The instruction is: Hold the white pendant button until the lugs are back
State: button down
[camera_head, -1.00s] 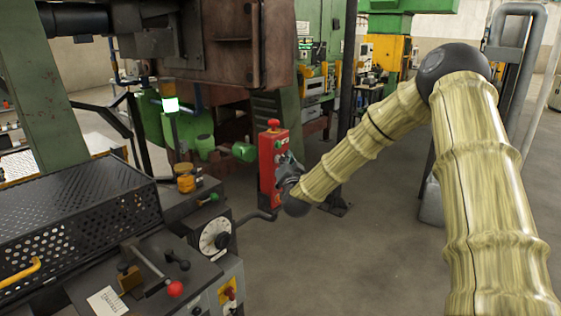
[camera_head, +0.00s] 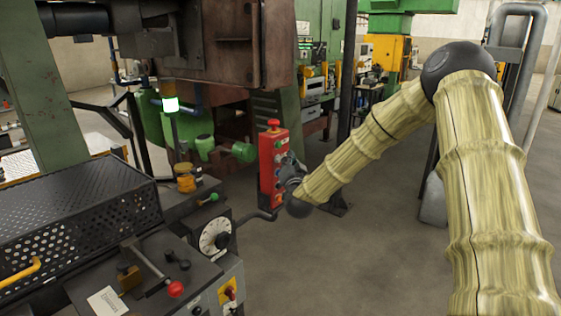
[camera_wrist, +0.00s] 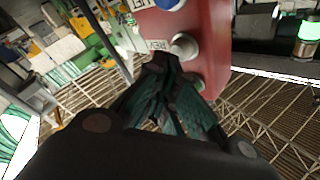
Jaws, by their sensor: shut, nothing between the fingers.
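The red pendant box (camera_head: 267,168) stands upright in the middle of the head view, with a red knob on top and several buttons down its face. My gripper (camera_head: 288,163) is at its right side, small and partly hidden by my wrist. In the wrist view the pendant (camera_wrist: 215,45) fills the top centre. The white button (camera_wrist: 184,45) sticks out from its face beside a small label, with a blue button (camera_wrist: 170,3) further up. My gripper (camera_wrist: 164,64) is shut and empty, its tips just left of and below the white button. I cannot tell whether they touch it. I cannot make out the lugs.
A machine bench with a perforated black guard (camera_head: 80,215), a round dial (camera_head: 214,236) and a red-knobbed lever (camera_head: 175,289) stands at left. A dark post (camera_head: 347,75) rises behind my arm. The floor at centre right is open.

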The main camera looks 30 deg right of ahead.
jog(key=shift+s+d, duration=0.15)
jog(key=shift+s, duration=0.3)
jog(key=s, duration=0.1)
jog(key=s+d, duration=0.1)
jog(key=s, duration=0.1)
jog(key=s+d, duration=0.1)
jog(key=shift+s, duration=0.3)
dwell(0.4)
